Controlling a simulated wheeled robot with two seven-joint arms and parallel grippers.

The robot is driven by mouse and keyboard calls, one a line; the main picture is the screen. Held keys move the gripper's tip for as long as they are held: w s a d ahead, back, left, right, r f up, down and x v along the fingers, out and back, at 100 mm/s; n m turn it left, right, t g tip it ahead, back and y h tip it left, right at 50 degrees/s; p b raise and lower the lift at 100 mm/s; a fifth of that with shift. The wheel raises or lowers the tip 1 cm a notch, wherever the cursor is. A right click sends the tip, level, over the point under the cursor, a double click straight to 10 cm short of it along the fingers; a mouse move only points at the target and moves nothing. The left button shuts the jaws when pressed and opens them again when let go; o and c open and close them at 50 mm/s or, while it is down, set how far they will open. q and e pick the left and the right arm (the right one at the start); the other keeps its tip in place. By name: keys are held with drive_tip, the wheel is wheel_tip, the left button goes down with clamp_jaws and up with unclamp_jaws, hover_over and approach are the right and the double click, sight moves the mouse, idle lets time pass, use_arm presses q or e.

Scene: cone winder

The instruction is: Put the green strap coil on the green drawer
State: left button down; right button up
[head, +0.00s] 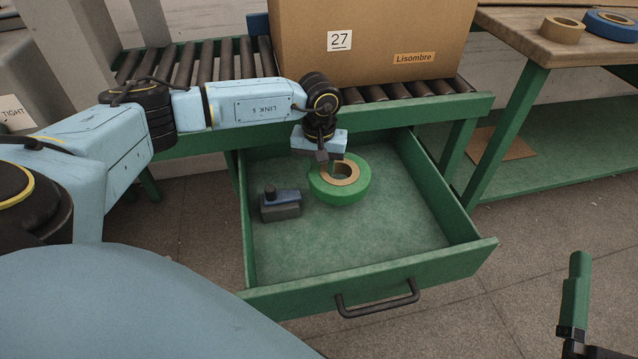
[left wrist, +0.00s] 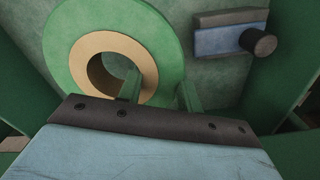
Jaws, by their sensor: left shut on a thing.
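The green strap coil (head: 358,188) is a thick green ring with a tan core, lying flat inside the open green drawer (head: 400,278). My left gripper (head: 330,165) reaches down over its far left side and is shut on the coil's wall. In the left wrist view the coil (left wrist: 75,35) shows one finger in its hole and the other outside its rim. I cannot tell whether the coil touches the drawer floor. At the bottom right of the head view, a green finger on a dark mount seems to be my right gripper (head: 575,295), only partly in frame.
A blue and grey block with a dark knob (head: 281,204) sits in the drawer left of the coil. Above are a roller conveyor (head: 190,65) and a cardboard box (head: 370,40). A bench (head: 530,35) at right holds a tan roll (head: 562,30) and blue roll (head: 612,25).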

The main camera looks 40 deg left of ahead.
use_arm(q)
wheel_tip(320, 180, down, 4)
drive_tip(key=shift+r+b, duration=0.1)
drive_tip(key=shift+b, duration=0.75)
use_arm(e)
drive_tip(key=s+r+t, duration=0.2)
drive_tip(key=t, duration=0.1)
drive_tip(key=shift+d+r+y, duration=0.15)
drive_tip(key=shift+r+y, duration=0.15)
drive_tip(key=shift+y, duration=0.1)
use_arm(q)
drive_tip(key=shift+f+b, duration=0.45)
drive_tip(key=shift+f, duration=0.35)
drive_tip(key=c, duration=0.9)
unclamp_jaws()
drive_tip(key=shift+c, duration=0.2)
use_arm(e)
drive_tip(key=shift+s+d+r+t, duration=0.1)
drive_tip(key=shift+s+r+t, duration=0.15)
drive_tip(key=shift+s+t, duration=0.35)
use_arm(q)
drive_tip(key=shift+d+r, duration=0.1)
use_arm(e)
drive_tip(key=shift+w, duration=0.15)
